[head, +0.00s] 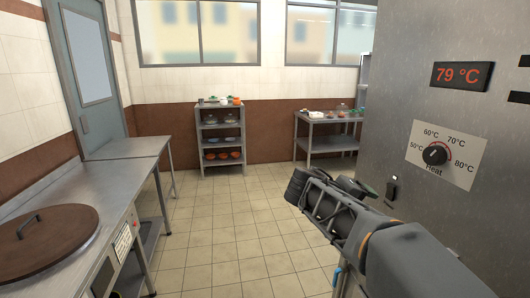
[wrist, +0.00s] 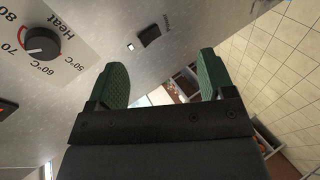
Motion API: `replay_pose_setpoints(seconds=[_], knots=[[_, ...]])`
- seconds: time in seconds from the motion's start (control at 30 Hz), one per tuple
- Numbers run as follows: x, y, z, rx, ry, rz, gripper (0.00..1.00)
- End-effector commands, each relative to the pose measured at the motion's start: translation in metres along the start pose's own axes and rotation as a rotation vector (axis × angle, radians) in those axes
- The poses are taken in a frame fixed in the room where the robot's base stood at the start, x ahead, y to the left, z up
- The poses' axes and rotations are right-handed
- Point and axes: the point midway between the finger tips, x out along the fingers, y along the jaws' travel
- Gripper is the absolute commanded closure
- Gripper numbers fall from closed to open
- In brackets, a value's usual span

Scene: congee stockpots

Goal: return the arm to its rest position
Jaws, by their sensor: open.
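My gripper (wrist: 162,88) shows in the wrist view with its two green-padded fingers wide apart and nothing between them. In the head view my arm reaches in from the lower right, and my gripper (head: 296,186) is at its far end, over the tiled floor. It is beside the steel cabinet (head: 400,75) on the right and appears apart from it. The cabinet carries a heat dial (head: 435,154), also in the wrist view (wrist: 42,42), and a red display (head: 461,75) reading 79 °C. A small black rocker switch (head: 391,190) sits below the dial's left side.
A steel counter (head: 120,148) with a brown round lid (head: 45,235) runs along the left. A shelf rack (head: 220,135) and a steel table (head: 328,143) with dishes stand at the back wall. The tiled floor (head: 215,240) in the middle is clear.

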Motion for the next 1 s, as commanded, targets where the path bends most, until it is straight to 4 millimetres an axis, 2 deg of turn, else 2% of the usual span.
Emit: replay_pose_setpoints(seconds=[0.1, 0.2, 0.33, 0.43, 0.57, 0.7, 0.87, 1.0], knots=[[-0.007, -0.046, 0.038, -0.071, -0.007, -0.331, 0.25], [-0.024, -0.077, 0.070, -0.058, -0.004, -0.583, 0.25], [-0.055, -0.098, 0.106, 0.039, 0.000, -0.842, 0.25], [-0.078, -0.099, 0.128, 0.151, -0.008, -0.981, 0.25], [-0.093, -0.089, 0.146, 0.252, -0.028, -1.043, 0.25], [-0.097, -0.073, 0.146, 0.284, -0.009, -1.031, 0.25], [-0.096, -0.072, 0.146, 0.289, -0.011, -1.028, 0.25], [-0.096, -0.073, 0.146, 0.289, -0.011, -1.028, 0.35]])
